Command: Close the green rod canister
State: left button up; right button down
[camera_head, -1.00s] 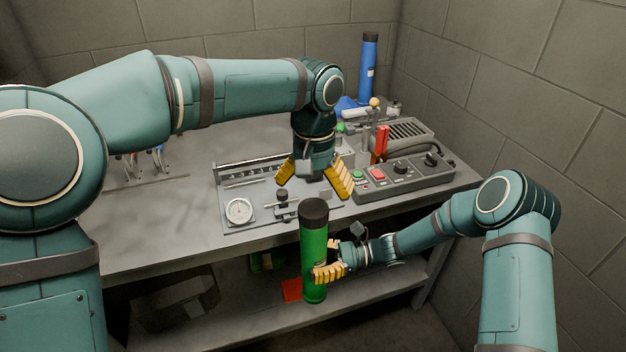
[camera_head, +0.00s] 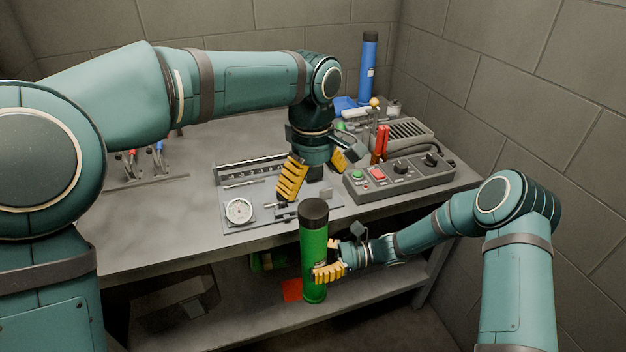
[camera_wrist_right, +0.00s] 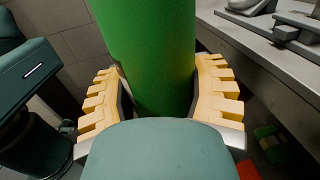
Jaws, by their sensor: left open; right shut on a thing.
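The green rod canister (camera_head: 314,250) is upright in front of the table's front edge, with a dark cap (camera_head: 314,212) on its top. I cannot tell whether the cap is fully seated. My right gripper (camera_head: 330,262) is shut on the canister's body from the right. In the right wrist view both yellow fingers press the sides of the green canister (camera_wrist_right: 150,50). My left gripper (camera_head: 312,172) is open and empty, pointing down above the table, higher than the cap and behind it. Its fingers are apart from the canister.
A control box (camera_head: 400,178) with buttons and knobs stands right of my left gripper. A gauge plate (camera_head: 240,212) lies on the table (camera_head: 165,235). A blue canister (camera_head: 368,68) stands at the back right. Small levers (camera_head: 140,163) are at the left. A lower shelf (camera_head: 240,315) is below.

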aim_at(313, 208)
pick_arm(q)
jog(key=shift+f, duration=4.05)
jog(key=shift+c, duration=0.2)
